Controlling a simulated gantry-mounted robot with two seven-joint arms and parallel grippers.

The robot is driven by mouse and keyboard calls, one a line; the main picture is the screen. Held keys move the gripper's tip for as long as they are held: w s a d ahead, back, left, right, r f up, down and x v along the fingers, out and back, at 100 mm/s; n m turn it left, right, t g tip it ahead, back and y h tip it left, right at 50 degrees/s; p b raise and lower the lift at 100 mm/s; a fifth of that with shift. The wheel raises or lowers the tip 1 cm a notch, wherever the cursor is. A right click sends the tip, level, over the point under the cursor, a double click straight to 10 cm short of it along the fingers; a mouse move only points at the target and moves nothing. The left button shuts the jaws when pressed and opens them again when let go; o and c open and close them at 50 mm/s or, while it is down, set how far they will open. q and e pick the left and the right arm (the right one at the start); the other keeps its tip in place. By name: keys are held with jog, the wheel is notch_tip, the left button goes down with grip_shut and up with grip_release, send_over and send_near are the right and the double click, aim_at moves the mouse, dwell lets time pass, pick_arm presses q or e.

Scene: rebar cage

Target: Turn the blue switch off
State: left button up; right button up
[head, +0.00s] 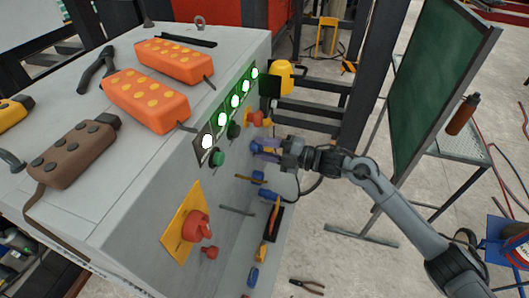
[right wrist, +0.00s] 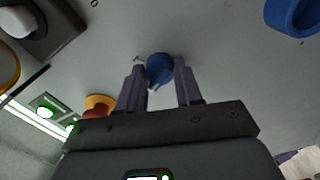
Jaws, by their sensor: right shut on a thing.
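My right gripper (head: 263,149) reaches in from the right to the front face of the grey cabinet (head: 150,205). In the right wrist view, the purple fingers of my right gripper (right wrist: 158,85) stand on both sides of a round blue switch (right wrist: 160,68) on the panel and are shut on it. In the head view this switch is mostly hidden by the fingers. Its exact turn angle is hard to tell. My left gripper is not in view.
Blue parts (head: 265,195) sit below the gripper on the panel; one blue ring (right wrist: 292,15) shows in the right wrist view. A red rotary switch (head: 195,226) on a yellow plate, a green button (head: 218,158) and lit lamps (head: 223,119) are nearby. Orange pendants (head: 148,100) lie on top.

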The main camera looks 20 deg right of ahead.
jog(key=n+b, duration=0.1)
jog(key=n, duration=0.1)
jog(key=shift+f+n, duration=0.1)
jog(key=shift+n, duration=0.2)
jog(key=shift+n+b, duration=0.4)
jog(key=o, duration=1)
jog(key=shift+o, duration=0.2)
